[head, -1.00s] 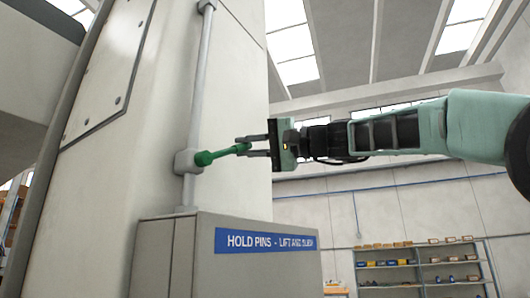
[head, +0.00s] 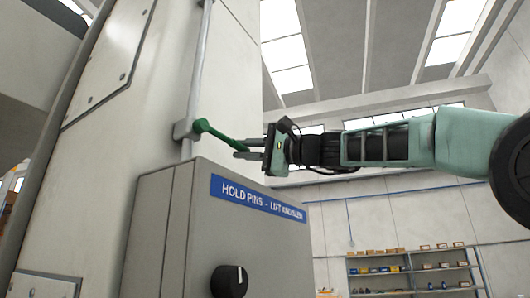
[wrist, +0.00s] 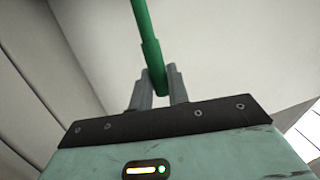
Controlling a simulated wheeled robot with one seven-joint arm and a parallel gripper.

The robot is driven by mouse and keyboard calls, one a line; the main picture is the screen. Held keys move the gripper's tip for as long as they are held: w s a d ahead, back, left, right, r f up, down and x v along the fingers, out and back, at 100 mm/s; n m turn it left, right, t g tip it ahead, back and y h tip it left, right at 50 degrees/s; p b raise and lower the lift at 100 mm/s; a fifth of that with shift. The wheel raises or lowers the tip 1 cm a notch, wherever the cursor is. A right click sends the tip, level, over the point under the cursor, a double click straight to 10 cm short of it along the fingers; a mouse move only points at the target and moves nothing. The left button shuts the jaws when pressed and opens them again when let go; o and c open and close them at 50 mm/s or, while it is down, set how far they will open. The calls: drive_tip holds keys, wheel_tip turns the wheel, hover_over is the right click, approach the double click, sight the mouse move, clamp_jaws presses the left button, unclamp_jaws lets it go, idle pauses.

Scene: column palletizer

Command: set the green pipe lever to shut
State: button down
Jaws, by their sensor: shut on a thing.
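The green pipe lever (head: 218,136) sits on a grey valve body on the vertical pipe (head: 199,70) in the head view. From its round hub it slants down to the right. My gripper (head: 243,149) comes in from the right and is shut on the lever's free end. In the wrist view the lever (wrist: 146,35) runs down from the top, and its end lies between the two grey fingers of my gripper (wrist: 158,90). The fingers hide part of the lever's tip.
A pale column (head: 130,120) is behind the pipe. Shelves (head: 415,272) stand far back at right, with open room between.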

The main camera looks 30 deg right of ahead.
drive_tip(key=shift+a, duration=0.3)
drive_tip(key=c, duration=1.6)
unclamp_jaws()
drive_tip(key=shift+c, duration=0.2)
drive_tip(key=shift+o, duration=1.3)
drive_tip(key=shift+w+a, duration=0.15)
drive_tip(key=shift+a, duration=0.15)
drive_tip(key=shift+d, duration=0.3)
drive_tip(key=b+v, duration=0.6)
drive_tip(key=v, duration=1.2)
drive_tip(key=shift+r, duration=0.15)
